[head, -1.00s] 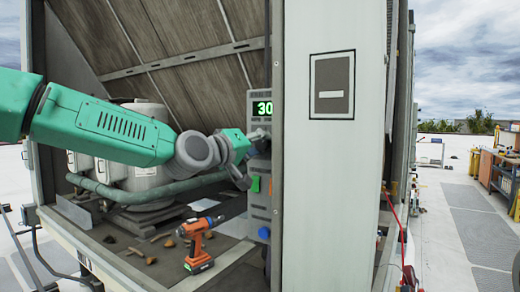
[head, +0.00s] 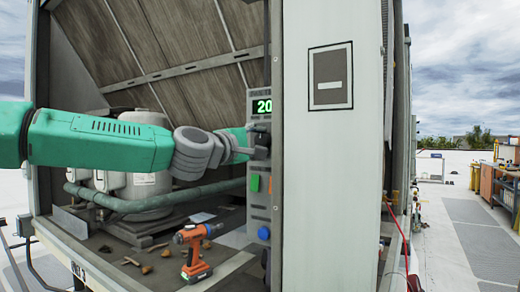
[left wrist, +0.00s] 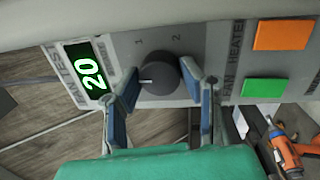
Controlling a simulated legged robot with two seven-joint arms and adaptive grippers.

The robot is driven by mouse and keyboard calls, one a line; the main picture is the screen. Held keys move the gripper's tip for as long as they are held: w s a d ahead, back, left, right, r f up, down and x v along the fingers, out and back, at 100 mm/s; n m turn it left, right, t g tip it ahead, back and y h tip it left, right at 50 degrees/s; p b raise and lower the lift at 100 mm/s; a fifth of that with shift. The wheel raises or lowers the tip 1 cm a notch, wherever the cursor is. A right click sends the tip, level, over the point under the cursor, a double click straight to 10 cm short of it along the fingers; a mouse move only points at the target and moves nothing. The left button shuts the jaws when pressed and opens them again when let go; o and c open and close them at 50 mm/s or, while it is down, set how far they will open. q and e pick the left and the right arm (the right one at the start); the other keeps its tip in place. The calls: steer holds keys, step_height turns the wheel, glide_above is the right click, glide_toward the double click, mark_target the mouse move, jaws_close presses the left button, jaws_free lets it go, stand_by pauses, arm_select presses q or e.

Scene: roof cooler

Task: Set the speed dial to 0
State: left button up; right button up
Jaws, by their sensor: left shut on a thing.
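The grey control panel (head: 257,210) stands upright beside the white cabinet post. Its green-lit display (head: 262,107) reads 20, and it also shows in the left wrist view (left wrist: 87,75). The dark round speed dial (left wrist: 160,72) sits below the display, with a white pointer line on its face. Marks 1 and 2 are printed beside it. My left gripper (left wrist: 165,82) is shut on the dial, one blue-padded finger at each side. In the head view, the gripper (head: 250,147) partly hides the dial. My right gripper is not in view.
Below the dial are a green button (head: 254,183), an orange one (left wrist: 281,35) and a blue knob (head: 264,233). An orange drill (head: 194,250) stands on the cabinet floor. The white post (head: 325,190) is close on the right. A pipe and tank are behind my arm.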

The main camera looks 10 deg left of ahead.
arm_select(q)
steer(key=shift+f+n, duration=0.4)
steer(key=shift+n, duration=0.2)
steer(key=o, duration=1.1)
steer(key=shift+o, duration=0.2)
steer(key=shift+w+r, duration=0.1)
steer(key=shift+w, duration=0.05)
steer(key=shift+a, duration=0.1)
steer(key=shift+s+r, duration=0.1)
steer(key=shift+s, duration=0.1)
steer(key=v, duration=1.1)
steer(key=shift+s+a+f, duration=0.2)
steer(key=shift+a+f, duration=0.05)
steer(key=shift+d, duration=0.1)
